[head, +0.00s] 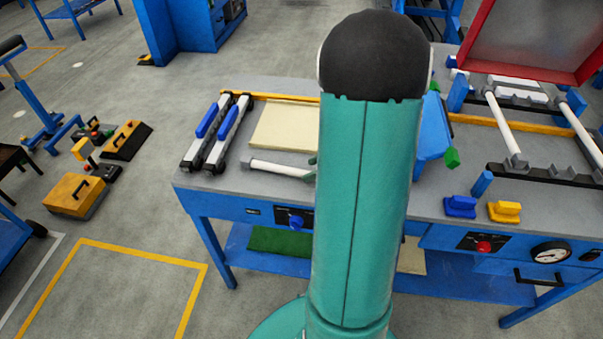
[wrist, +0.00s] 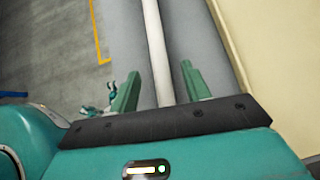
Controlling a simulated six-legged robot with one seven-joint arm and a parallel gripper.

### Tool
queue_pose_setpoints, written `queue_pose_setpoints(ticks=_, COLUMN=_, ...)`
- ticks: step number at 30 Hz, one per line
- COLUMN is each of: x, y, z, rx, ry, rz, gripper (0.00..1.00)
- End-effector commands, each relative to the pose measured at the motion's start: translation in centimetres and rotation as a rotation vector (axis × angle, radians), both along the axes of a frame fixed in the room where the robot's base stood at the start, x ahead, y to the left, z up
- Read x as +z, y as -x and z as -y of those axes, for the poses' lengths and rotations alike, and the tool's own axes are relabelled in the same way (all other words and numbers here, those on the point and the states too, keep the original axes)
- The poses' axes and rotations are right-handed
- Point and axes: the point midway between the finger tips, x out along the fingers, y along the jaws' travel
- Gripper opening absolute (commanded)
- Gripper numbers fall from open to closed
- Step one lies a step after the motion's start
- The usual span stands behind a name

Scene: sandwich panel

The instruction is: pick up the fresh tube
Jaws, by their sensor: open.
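A white tube (head: 281,169) lies on the grey tabletop, in front of a cream panel. Its right end is hidden behind my arm in the head view. In the wrist view the tube (wrist: 155,45) runs lengthwise between the two green fingers of my gripper (wrist: 160,69). The fingers are open, with a gap on each side of the tube. How far they are above it is hard to tell. In the head view my gripper is mostly hidden behind my arm; only a bit of green shows beside the tube.
The cream panel (head: 284,126) lies just behind the tube. Two dark-and-white rails with blue handles (head: 229,130) lie at the left. More white tubes (head: 502,122) sit in a fixture at the right, under a raised red-framed lid (head: 545,35). A blue bin (head: 432,125) stands right of my arm.

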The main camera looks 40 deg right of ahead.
Motion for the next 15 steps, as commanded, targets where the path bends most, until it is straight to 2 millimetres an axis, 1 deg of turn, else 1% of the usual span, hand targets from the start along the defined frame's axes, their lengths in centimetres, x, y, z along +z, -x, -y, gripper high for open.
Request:
queue_pose_setpoints(ticks=1, x=-0.6, y=-0.6, z=-0.6, rx=0.003, ry=-0.002, rz=-0.001, gripper=0.47)
queue_pose_setpoints(ticks=3, x=-1.4, y=-1.3, z=-0.9, rx=0.003, ry=-0.002, rz=-0.001, gripper=0.47)
queue_pose_setpoints(ticks=6, x=-2.0, y=-1.9, z=-1.2, rx=0.001, ry=-0.001, rz=-0.002, gripper=0.47)
queue_pose_setpoints(ticks=13, x=-2.1, y=-2.1, z=-1.3, rx=0.001, ry=0.001, rz=0.000, gripper=0.47)
queue_pose_setpoints(ticks=14, x=-2.1, y=-2.0, z=-1.3, rx=0.001, ry=0.001, rz=0.000, gripper=0.45)
queue_pose_setpoints(ticks=15, x=-2.1, y=-2.0, z=-1.3, rx=0.001, ry=0.001, rz=0.000, gripper=0.38)
